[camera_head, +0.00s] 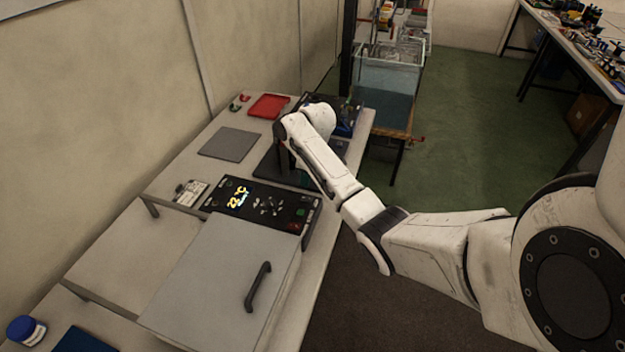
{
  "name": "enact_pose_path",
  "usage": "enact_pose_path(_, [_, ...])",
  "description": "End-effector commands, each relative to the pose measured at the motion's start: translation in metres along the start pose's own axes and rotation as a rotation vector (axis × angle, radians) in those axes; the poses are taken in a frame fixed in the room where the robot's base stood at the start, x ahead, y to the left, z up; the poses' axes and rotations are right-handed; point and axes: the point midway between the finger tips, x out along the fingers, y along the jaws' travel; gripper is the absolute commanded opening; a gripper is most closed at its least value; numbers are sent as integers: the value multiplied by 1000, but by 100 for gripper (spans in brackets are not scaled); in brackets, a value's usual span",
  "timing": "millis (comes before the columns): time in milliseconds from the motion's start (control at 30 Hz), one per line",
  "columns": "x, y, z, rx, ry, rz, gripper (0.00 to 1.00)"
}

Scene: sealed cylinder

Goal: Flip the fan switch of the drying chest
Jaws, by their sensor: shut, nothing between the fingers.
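The drying chest (215,278) is a grey box with a flat lid and a dark bar handle (258,287). Behind the lid is its black control panel (262,205), with a lit display (238,199) reading about 22 °C and several small controls. Which of these is the fan switch is too small to tell. My gripper (284,160) points down beyond the panel, over the dark items on the bench, apart from the panel. It is shut and empty; its fingertips are small, dark and partly hidden by my arm.
A grey mat (228,144), a red tray (268,106) and small red and green items lie on the bench's far part. A label card (190,192) is left of the panel. A blue-lidded jar (25,330) stands at lower left. A glass tank (388,85) stands beyond the bench.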

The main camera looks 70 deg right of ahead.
Motion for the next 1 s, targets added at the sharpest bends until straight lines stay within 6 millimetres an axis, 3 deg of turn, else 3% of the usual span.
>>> enact_pose_path(200, [-44, 2, -15, -1, 7, 7, 0])
enact_pose_path(433, [-77, 2, -25, 1, 5, 5, 0])
enact_pose_path(1000, [-86, 1, -27, 2, 3, 3, 0])
